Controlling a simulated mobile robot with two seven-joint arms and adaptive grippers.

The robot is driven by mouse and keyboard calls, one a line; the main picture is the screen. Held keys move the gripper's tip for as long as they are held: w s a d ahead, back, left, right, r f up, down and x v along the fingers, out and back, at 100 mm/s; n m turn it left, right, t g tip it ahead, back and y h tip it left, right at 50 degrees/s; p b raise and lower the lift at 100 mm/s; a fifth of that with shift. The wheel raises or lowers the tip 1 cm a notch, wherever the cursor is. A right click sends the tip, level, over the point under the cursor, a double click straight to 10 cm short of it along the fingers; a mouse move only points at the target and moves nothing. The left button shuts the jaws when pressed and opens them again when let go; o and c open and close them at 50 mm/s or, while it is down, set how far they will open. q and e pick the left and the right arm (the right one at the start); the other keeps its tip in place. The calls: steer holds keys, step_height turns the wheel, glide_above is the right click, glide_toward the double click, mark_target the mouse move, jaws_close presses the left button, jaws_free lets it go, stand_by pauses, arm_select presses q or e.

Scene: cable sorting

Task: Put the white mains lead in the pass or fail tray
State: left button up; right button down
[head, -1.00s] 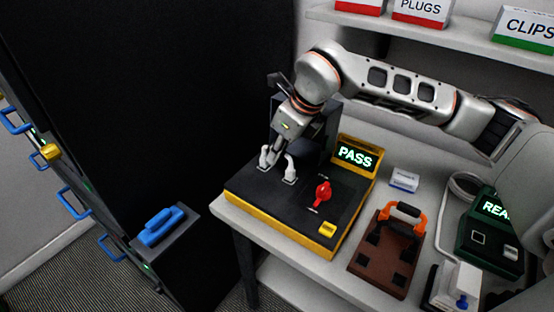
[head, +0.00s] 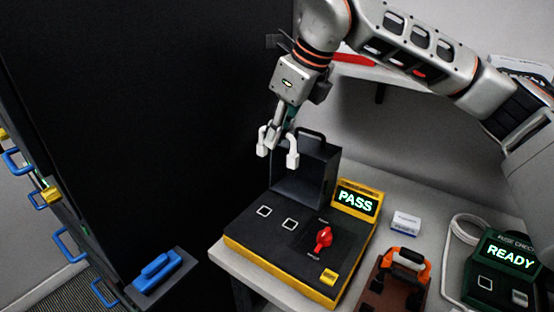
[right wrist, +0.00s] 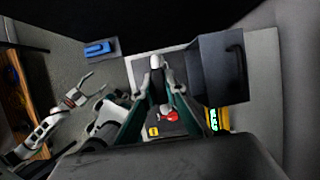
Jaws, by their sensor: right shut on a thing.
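The white mains lead (head: 292,152) hangs from my right gripper (head: 280,133), its two white ends above the tester and apart from it. The right gripper is shut on the lead. In the right wrist view a white end of the lead (right wrist: 156,62) shows between the fingers. The tester (head: 285,258) has a yellow base, two empty square sockets, a red knob and a lit PASS display (head: 356,201). My left gripper (right wrist: 82,90) shows only in the right wrist view, with its fingers apart and nothing between them. I cannot make out a pass or fail tray.
A green READY unit (head: 503,265), a small white labelled block (head: 406,222) and an orange-handled tool on a brown board (head: 400,275) are at the right. A tall black panel (head: 140,120) fills the left.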

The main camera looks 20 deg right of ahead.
step_height(320, 180, up, 3)
steer(key=shift+f, duration=0.1)
steer(key=shift+r+p, duration=1.5)
steer(key=shift+r, duration=0.05)
steer(key=shift+f, duration=0.1)
